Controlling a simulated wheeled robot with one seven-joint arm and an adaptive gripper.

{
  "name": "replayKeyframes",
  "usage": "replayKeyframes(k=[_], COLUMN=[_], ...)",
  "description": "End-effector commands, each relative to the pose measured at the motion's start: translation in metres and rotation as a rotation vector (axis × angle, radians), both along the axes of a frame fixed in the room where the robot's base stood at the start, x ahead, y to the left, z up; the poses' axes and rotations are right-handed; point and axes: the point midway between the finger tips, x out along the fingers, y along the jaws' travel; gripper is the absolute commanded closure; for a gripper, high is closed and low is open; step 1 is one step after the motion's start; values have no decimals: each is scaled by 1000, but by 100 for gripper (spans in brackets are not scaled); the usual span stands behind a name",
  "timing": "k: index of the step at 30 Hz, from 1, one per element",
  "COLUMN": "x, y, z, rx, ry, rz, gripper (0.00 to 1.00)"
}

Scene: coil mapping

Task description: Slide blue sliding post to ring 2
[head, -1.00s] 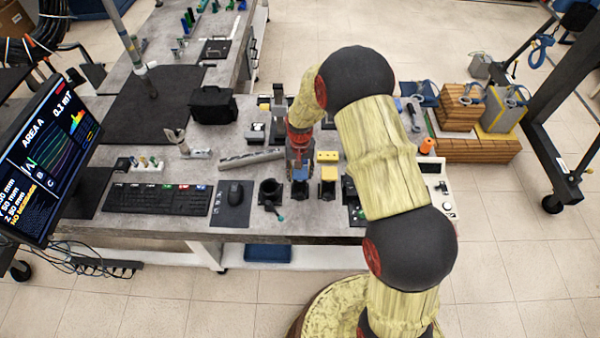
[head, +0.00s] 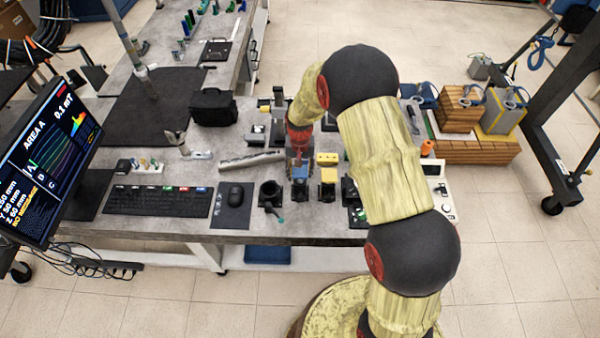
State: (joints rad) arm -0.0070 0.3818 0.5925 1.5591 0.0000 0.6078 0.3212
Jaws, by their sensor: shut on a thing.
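The blue sliding post (head: 299,171) is a small blue block among the fixtures at the front of the bench. A dark base shows just below it. My gripper (head: 299,157) points down from the red wrist and is shut on the blue post. The fingers are tiny here, and the exact contact is hard to see. A yellow-topped dark post (head: 328,176) stands just right of it, with a yellow block (head: 327,159) behind. I cannot tell which fixture is ring 2.
A black round holder (head: 270,190) is left of the blue post. A long grey bar (head: 251,160) lies behind it. A mouse (head: 235,194), a keyboard (head: 158,201) and a monitor (head: 52,150) are further left. My arm hides the bench's right part.

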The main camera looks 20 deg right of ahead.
Motion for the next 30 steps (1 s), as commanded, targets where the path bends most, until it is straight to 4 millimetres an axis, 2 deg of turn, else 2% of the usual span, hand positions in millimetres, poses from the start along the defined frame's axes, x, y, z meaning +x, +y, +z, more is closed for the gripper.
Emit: replayKeyframes(k=[1, 2, 3, 12, 22, 26, 30], x=[0, 0, 0, 0, 0, 1, 2], y=[0, 0, 0, 0, 0, 0, 0], z=[-1, -1, -1, -1, 2, 16, 43], rx=[0, 0, 0, 0, 0, 0, 0], ry=[0, 0, 0, 0, 0, -4, -5], rz=[0, 0, 0, 0, 0, 0, 0], gripper=[100, 56, 54, 38, 38, 38, 38])
